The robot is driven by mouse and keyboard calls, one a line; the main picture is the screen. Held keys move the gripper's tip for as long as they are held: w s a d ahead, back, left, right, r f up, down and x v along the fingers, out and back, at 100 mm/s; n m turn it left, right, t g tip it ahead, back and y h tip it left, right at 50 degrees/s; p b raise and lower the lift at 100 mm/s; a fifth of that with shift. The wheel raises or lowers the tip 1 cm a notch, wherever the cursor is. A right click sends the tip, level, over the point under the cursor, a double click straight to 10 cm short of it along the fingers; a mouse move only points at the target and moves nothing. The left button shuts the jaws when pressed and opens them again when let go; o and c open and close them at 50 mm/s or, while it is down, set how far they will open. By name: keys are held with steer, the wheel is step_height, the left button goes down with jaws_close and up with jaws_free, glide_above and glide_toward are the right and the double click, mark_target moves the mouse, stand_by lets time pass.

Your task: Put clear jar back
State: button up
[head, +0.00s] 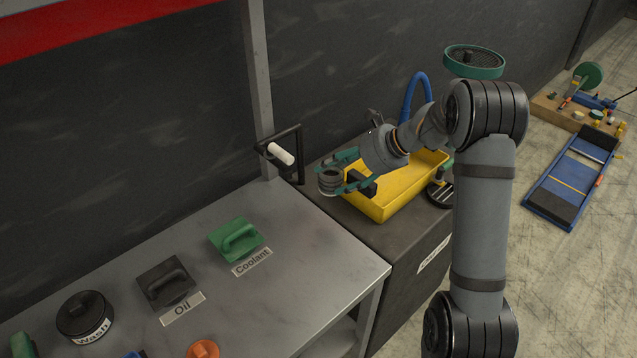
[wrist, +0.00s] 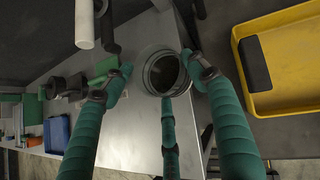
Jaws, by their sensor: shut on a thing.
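The clear jar (head: 329,182) is a small round glass jar with dark bands. My gripper (head: 341,176) is shut on it, with green fingers on both sides, and holds it in the air near the right end of the grey bench. In the wrist view the jar (wrist: 147,72) sits between the fingertips, its round end facing the camera and a dark round area inside. Part of the bench shows behind it. I cannot tell what, if anything, is in the jar.
The grey bench (head: 310,240) carries a green Coolant block (head: 236,238), a black Oil block (head: 166,283) and a black Wash pot (head: 85,315).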

steer(key=shift+d+r, duration=0.3)
steer(key=shift+d, duration=0.05)
steer(key=shift+w+a+f+p, duration=0.15)
steer(key=shift+a+f+p, duration=0.05)
steer(key=shift+a+f, duration=1.65)
steer(key=shift+w+a+f+p, duration=0.15)
steer(key=shift+a+f+p, duration=0.05)
steer(key=shift+a+f, duration=1.7)
steer(key=shift+w+a+f+p, duration=0.2)
steer(key=shift+a+f, duration=1.35)
steer(key=shift+a, duration=0.55)
steer(key=shift+s, duration=0.1)
steer(key=shift+f, duration=0.15)
steer(key=o, duration=1.7)
